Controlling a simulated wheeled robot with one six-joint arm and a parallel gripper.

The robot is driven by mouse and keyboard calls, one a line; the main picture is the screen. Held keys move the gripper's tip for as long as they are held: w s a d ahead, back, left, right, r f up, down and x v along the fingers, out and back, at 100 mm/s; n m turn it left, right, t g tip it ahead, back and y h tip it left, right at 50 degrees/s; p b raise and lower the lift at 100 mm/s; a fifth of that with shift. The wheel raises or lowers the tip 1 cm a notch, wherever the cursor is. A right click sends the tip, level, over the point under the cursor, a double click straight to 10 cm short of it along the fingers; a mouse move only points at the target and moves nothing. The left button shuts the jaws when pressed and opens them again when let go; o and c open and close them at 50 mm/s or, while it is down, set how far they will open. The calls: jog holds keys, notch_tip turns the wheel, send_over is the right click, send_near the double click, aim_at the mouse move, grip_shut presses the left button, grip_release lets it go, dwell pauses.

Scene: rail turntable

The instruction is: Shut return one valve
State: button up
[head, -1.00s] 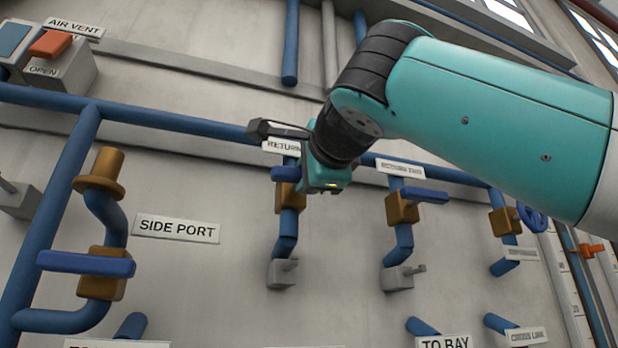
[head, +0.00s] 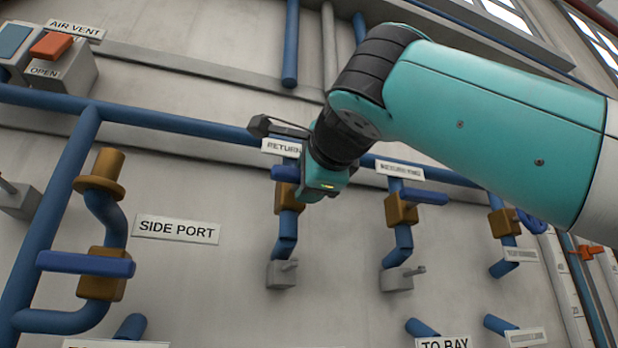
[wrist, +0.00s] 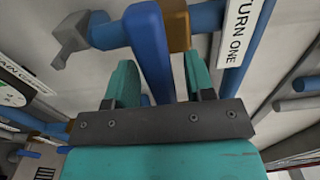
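The return one valve has a brass body (head: 289,199) on a blue vertical pipe, with a blue lever handle (head: 284,173) in front of it. Its "RETURN" label (head: 280,147) is just above, partly covered by my arm. In the wrist view the handle (wrist: 150,50) runs between the two teal fingers of my gripper (wrist: 160,82), with the brass body (wrist: 179,25) behind it and the "TURN ONE" label (wrist: 241,32) to the right. The fingers are apart, with a narrow gap visible on both sides of the handle. In the head view my gripper's fingertips are largely hidden.
A neighbouring valve (head: 401,210) with a blue lever stands to the right. A side port valve (head: 103,288) with a blue lever is at the left. A long blue pipe (head: 200,127) crosses above. A grey fitting (head: 281,274) sits below the return one valve.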

jog(key=v, duration=1.7)
jog(key=shift+s+b, duration=0.25)
jog(key=shift+b, duration=0.15)
jog(key=shift+r, duration=0.1)
